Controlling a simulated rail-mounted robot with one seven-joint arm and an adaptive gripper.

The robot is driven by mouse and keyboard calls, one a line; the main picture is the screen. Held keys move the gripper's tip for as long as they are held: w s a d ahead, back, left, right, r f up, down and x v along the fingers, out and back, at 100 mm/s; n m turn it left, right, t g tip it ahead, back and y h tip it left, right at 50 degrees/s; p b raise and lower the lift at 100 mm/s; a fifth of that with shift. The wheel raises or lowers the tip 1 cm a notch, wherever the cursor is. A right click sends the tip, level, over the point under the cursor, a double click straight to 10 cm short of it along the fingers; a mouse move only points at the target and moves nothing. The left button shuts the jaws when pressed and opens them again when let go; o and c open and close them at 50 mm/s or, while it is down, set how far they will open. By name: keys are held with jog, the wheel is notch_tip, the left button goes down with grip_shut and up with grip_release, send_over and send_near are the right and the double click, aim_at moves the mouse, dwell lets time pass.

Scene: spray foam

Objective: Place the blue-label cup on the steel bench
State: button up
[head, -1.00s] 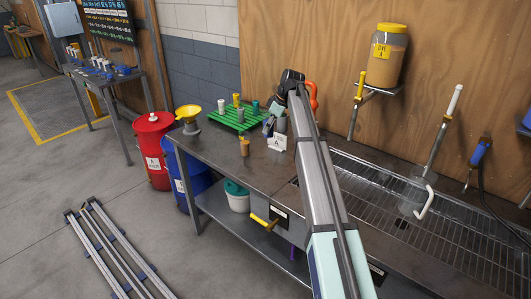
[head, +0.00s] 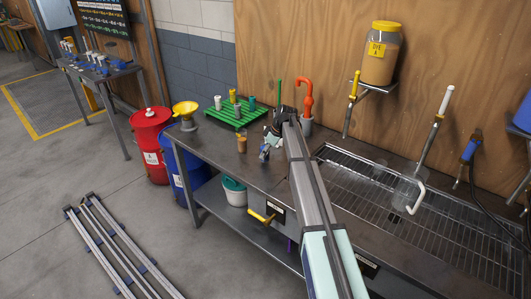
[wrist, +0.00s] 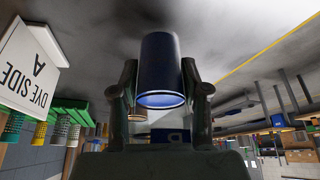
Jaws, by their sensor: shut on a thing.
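In the wrist view the blue-label cup (wrist: 160,70), a dark blue cylinder with a lighter rim, sits between the two fingers of my gripper (wrist: 160,92). The fingers are shut on its sides. In the head view my gripper (head: 265,151) is low over the steel bench (head: 235,173), near its front edge. The cup is small and partly hidden there, and I cannot tell whether it touches the bench top. A brown cup (head: 241,144) stands on the bench just left of my gripper.
A green rack (head: 237,112) with several cups stands at the back of the bench. A white "DYE SIDE A" sign (wrist: 32,65) is close by in the wrist view. A wire grate (head: 400,205) lies to the right.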

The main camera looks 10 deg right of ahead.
jog(key=shift+f, duration=0.5)
jog(key=shift+f, duration=0.1)
jog(key=shift+f, duration=0.1)
jog(key=o, duration=1.2)
jog(key=shift+r, duration=0.3)
jog(key=b+v, duration=0.3)
jog(key=v, duration=0.8)
jog(key=shift+s+d+r, duration=0.1)
jog(key=shift+d+r, duration=0.15)
jog(key=shift+r, duration=0.1)
